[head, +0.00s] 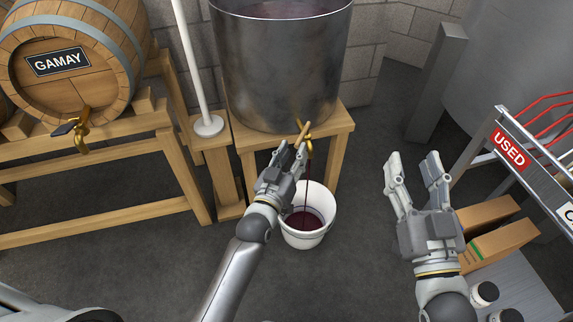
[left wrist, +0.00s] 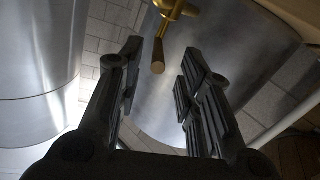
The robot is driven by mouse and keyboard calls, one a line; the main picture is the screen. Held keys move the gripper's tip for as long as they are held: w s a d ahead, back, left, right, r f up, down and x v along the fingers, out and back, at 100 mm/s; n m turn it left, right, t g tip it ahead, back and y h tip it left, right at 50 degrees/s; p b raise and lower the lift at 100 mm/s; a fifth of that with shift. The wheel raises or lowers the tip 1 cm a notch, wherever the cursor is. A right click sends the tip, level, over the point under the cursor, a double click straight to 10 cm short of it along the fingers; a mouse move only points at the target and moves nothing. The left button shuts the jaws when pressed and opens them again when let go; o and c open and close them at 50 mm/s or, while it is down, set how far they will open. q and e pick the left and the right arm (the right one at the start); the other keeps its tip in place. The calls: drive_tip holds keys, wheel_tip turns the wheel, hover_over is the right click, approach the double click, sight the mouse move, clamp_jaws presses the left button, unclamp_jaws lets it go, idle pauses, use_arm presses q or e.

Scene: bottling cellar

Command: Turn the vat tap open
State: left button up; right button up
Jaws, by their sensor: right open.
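The steel vat (head: 285,75) stands on a wooden stand, dark red liquid inside. Its brass tap (head: 309,148) is low on the front, with a lever handle (head: 301,132) slanting out. A thin dark red stream runs from the tap into a white bucket (head: 327,229) that holds some red liquid. My left gripper (head: 289,150) is open, close in front of the tap. In the left wrist view the brass handle (left wrist: 158,58) shows between the spread fingertips; I cannot tell whether they touch it. My right gripper (head: 409,160) is open and empty, over the floor to the right.
A Gamay barrel (head: 72,57) with its own tap (head: 80,128) lies on a wooden rack at left. A white post (head: 195,70) stands beside the vat. At right are a rack with a "USED" sign (head: 509,150) and cardboard boxes (head: 503,240). The floor between is clear.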

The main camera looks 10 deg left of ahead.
use_arm(q)
drive_tip(key=shift+s+a+r, duration=0.1)
drive_tip(key=shift+s+a, duration=0.05)
drive_tip(key=shift+s, duration=0.95)
drive_tip(key=shift+s+a+r, duration=0.1)
drive_tip(key=shift+s+a, duration=0.05)
drive_tip(key=shift+s, duration=0.9)
use_arm(e)
drive_tip(key=shift+d, duration=0.1)
